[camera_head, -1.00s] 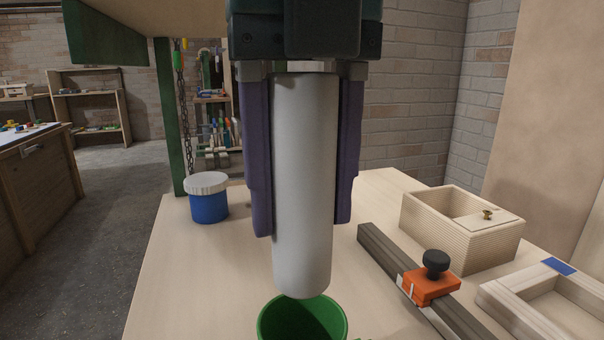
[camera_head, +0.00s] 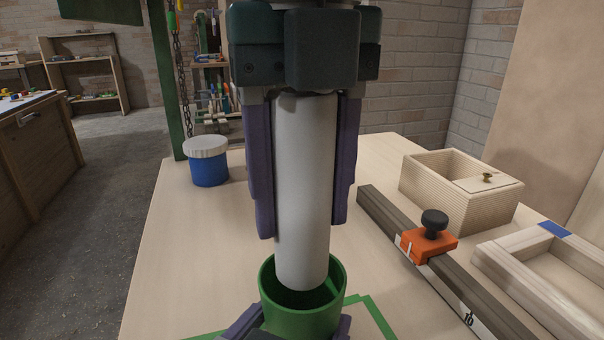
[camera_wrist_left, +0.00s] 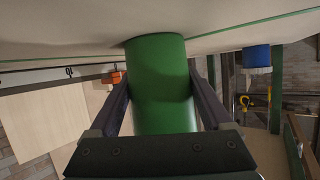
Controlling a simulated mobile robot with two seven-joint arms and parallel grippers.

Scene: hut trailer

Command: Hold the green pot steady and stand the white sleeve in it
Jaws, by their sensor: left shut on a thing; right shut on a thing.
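The green pot (camera_head: 302,322) stands on the bench at the bottom of the head view, open end up. My left gripper (camera_head: 290,326) is shut around its sides; the left wrist view shows the pot (camera_wrist_left: 160,80) between both fingers. The white sleeve (camera_head: 303,180) hangs nearly upright, held between the purple fingers of my right gripper (camera_head: 302,226). Its lower end overlaps the pot's opening in the head view. I cannot tell how far it is below the rim. The pot's floor is mostly hidden by the sleeve.
A blue jar with a white lid (camera_head: 207,163) stands at the back left. A dark bar with an orange clamp (camera_head: 430,244), a ribbed wooden box (camera_head: 455,195) and a wooden frame (camera_head: 500,262) lie to the right. Green lines (camera_head: 375,315) mark the bench around the pot.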

